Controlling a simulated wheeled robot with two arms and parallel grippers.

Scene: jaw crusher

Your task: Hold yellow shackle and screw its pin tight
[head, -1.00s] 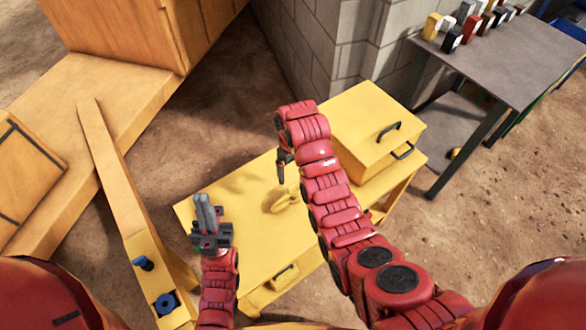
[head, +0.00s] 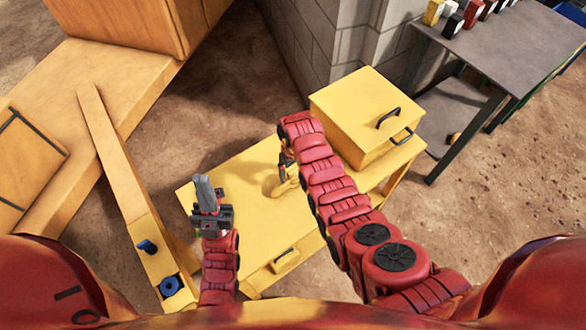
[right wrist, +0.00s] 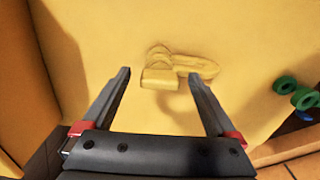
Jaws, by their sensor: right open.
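The yellow shackle (head: 281,188) lies on the yellow bench top (head: 240,200). Its colour nearly matches the bench. In the right wrist view the shackle (right wrist: 196,66) lies flat, with a blocky yellow piece at its near left end. I cannot make out the pin clearly. My right gripper (head: 286,168) is over the shackle and partly hides it. In the right wrist view its jaws (right wrist: 159,76) are open and empty, with the shackle beyond and between the tips. My left gripper (head: 205,188) stands apart to the left, fingers pointing up, nothing visible in it; its jaw gap is unclear.
A yellow box (head: 350,100) with dark handles stands at the bench's back right. A yellow beam (head: 115,165) with blue fittings runs along the left. A grey table (head: 500,60) with small coloured blocks is at the upper right. Green round parts (right wrist: 285,85) show in the right wrist view.

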